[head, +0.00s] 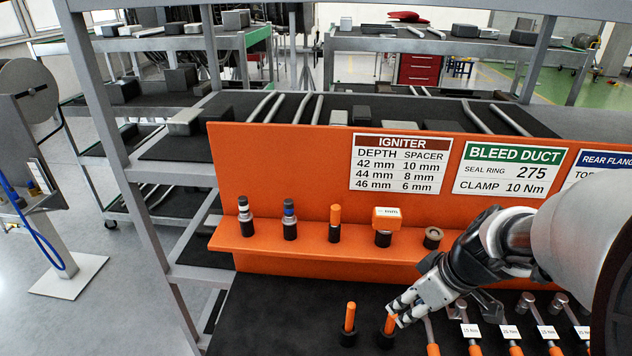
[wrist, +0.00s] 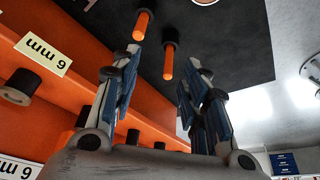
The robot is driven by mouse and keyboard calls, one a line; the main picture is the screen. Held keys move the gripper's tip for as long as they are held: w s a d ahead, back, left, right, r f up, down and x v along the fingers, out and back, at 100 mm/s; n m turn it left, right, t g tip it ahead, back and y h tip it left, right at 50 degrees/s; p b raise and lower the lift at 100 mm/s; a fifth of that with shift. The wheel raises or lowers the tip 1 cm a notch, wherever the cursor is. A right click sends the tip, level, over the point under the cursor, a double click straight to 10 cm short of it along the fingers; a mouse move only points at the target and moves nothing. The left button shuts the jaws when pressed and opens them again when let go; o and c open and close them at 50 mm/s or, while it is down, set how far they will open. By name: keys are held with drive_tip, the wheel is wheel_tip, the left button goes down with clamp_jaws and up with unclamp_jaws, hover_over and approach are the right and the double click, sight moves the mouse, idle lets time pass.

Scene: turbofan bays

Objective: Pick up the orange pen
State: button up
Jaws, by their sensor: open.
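Two orange pens stand in dark round holders on the black bench mat: the left one (head: 350,316) and the right one (head: 390,324). Both also show in the wrist view, one at the top (wrist: 143,25) and one (wrist: 168,64) in the gap between the fingers. A third orange stick-like piece (head: 335,214) stands in a holder on the orange shelf. My gripper (head: 399,312) is open, its fingertips close beside the right pen in the head view. In the wrist view its fingers (wrist: 163,55) are apart with nothing held. Whether they touch the pen I cannot tell.
The orange shelf (head: 300,250) behind holds several pieces, among them an orange block (head: 386,217) and a dark ring (head: 432,238). Several orange-handled tools with white tags (head: 470,331) lie at right. A grey rack post (head: 140,200) stands at left.

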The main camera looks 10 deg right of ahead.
approach(391, 321)
drive_tip(key=shift+n, duration=0.3)
drive_tip(key=x, duration=0.2)
drive_tip(key=b+x, duration=0.2)
drive_tip(key=x, duration=0.1)
drive_tip(key=shift+s+d+f, duration=0.15)
drive_tip(key=shift+d+f, duration=0.05)
drive_tip(key=shift+f, duration=0.3)
drive_tip(key=shift+w+b+x, duration=0.25)
drive_tip(key=shift+x, duration=1.25)
drive_tip(key=shift+w+b+x, duration=0.2)
drive_tip(key=shift+b+x, duration=0.05)
drive_tip(key=shift+x, duration=1.2)
drive_tip(key=shift+d+r, duration=0.15)
drive_tip(key=c, duration=1)
